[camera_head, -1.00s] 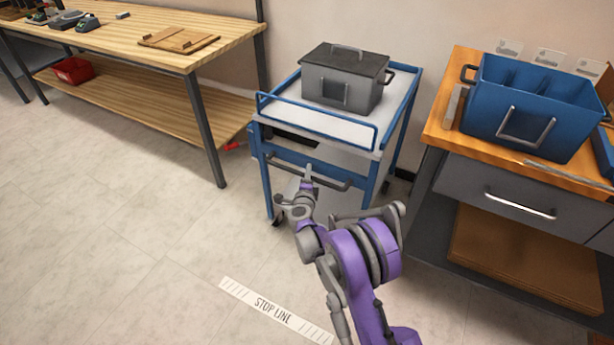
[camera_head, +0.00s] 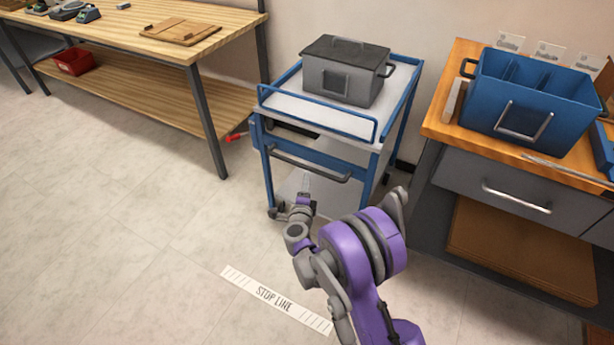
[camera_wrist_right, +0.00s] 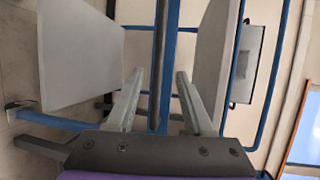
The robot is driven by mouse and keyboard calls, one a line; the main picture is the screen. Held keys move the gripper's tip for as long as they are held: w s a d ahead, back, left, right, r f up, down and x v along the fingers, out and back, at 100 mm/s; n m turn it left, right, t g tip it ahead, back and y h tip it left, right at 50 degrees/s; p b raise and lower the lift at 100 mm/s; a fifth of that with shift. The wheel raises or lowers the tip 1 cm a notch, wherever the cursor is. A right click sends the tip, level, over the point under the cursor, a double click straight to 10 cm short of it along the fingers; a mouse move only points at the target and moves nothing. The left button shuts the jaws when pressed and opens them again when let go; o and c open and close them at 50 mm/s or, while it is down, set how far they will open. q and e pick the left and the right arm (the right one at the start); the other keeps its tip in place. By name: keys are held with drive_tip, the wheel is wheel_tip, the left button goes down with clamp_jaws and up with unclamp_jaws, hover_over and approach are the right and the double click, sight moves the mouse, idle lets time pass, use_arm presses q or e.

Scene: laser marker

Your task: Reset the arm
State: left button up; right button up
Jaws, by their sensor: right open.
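My right arm (camera_head: 370,250) is purple and grey and comes in from the bottom of the head view. Its gripper (camera_head: 305,185) is in front of the blue cart (camera_head: 325,165), below the cart's dark handle bar (camera_head: 310,163). My left gripper is not in view.
A grey lidded box (camera_head: 343,75) stands on the cart. A blue bin (camera_head: 530,100) sits on the wooden workbench (camera_head: 440,120) at right. A wooden table (camera_head: 130,25) is at left, with a red bin (camera_head: 75,62) on its shelf. A stop line (camera_head: 275,295) marks the open floor.

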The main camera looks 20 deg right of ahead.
drive_tip(key=shift+s+a, duration=0.2)
drive_tip(key=shift+s, duration=0.1)
